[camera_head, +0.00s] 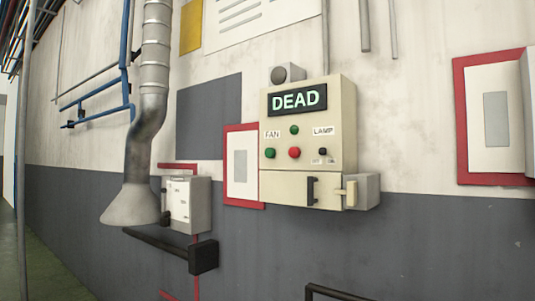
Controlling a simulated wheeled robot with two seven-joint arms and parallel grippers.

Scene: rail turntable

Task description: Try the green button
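A beige control box (348,115) is fixed to the wall, with a display reading "DEAD" (298,99) at its top. Below the FAN label is a green button (270,153), with a red button (294,153) to its right. A smaller green round part (294,129) sits above the red button; I cannot tell whether it is a button or a light. A black knob (322,151) is under the LAMP label. Neither of my grippers is in view, and nothing touches the box's face.
The box's lower section has a black handle (312,191) and a cream latch (350,194). A grey box (186,203) and a wide duct (147,120) are on the wall to the left. A black bar (160,241) sticks out below. Red-framed panels flank the control box.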

